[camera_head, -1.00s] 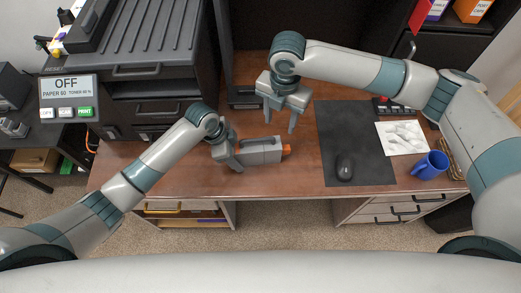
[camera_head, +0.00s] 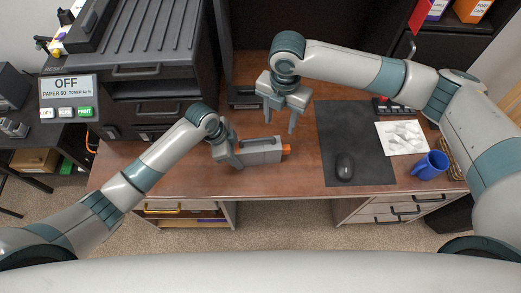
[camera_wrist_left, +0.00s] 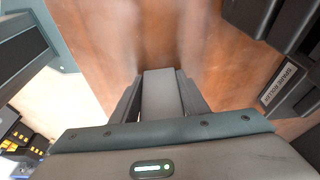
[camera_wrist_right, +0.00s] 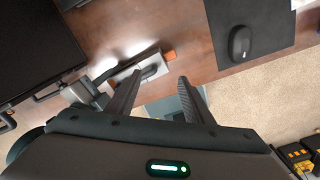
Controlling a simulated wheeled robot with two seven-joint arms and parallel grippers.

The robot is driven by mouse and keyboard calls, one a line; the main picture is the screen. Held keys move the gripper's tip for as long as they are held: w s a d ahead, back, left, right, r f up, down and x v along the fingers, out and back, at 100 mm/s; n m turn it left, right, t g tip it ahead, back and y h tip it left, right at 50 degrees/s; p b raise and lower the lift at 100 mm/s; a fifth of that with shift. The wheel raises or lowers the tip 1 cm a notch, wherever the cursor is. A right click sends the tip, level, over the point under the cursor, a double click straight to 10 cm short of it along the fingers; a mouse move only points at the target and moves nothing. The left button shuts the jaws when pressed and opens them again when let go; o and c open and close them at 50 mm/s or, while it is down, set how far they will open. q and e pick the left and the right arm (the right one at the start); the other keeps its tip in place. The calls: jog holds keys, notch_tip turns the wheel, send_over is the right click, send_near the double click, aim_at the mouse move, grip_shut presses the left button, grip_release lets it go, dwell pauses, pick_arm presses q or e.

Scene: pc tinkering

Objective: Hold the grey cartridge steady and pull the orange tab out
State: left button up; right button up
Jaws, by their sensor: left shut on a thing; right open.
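The grey cartridge (camera_head: 261,151) lies along the desk in the head view, with the orange tab (camera_head: 286,150) sticking out of its right end. My left gripper (camera_head: 236,155) is shut on the cartridge's left end. In the left wrist view the cartridge (camera_wrist_left: 161,94) sits between the fingers, and its tab is hidden. My right gripper (camera_head: 281,116) is open and empty, above the desk and behind the tab, apart from it. In the right wrist view the orange tab (camera_wrist_right: 169,55) and the cartridge (camera_wrist_right: 138,74) show beyond the open fingers (camera_wrist_right: 157,100).
A dark mat (camera_head: 355,165) with a black mouse (camera_head: 344,167) lies to the right of the cartridge. A blue mug (camera_head: 430,166) and a picture sheet (camera_head: 402,137) are farther right. A large printer (camera_head: 150,60) stands at the left. The desk (camera_head: 300,180) is clear around the tab.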

jog(key=c, duration=0.4)
jog(key=d+f+m+g+y, duration=0.1)
jog(key=f+y, duration=0.1)
jog(key=d+f+m+g+y, duration=0.1)
jog(key=f+m+g+y, duration=0.1)
jog(key=f+y, duration=0.1)
jog(key=d+f+m+g+y, duration=0.1)
jog(key=d+f+m+y, duration=0.1)
jog(key=f+y, duration=0.1)
jog(key=shift+w+g, duration=0.3)
jog(key=shift+g, duration=0.1)
jog(key=d+f+m+t+y, duration=0.1)
jog(key=d+f+m+y, duration=0.1)
jog(key=d, duration=0.1)
jog(key=d+f+m+t+y, duration=0.1)
jog(key=d+y, duration=0.1)
jog(key=d, duration=0.1)
jog(key=d+f+m+t+y, duration=0.1)
jog(key=d+f+m+y, duration=0.1)
jog(key=d, duration=0.1)
jog(key=shift+w+d+f+m+t, duration=0.2)
jog(key=shift+d+f+m+t, duration=0.05)
jog(key=shift+f+m+t, duration=0.05)
jog(key=shift+a, duration=0.2)
jog(key=shift+x, duration=4.35)
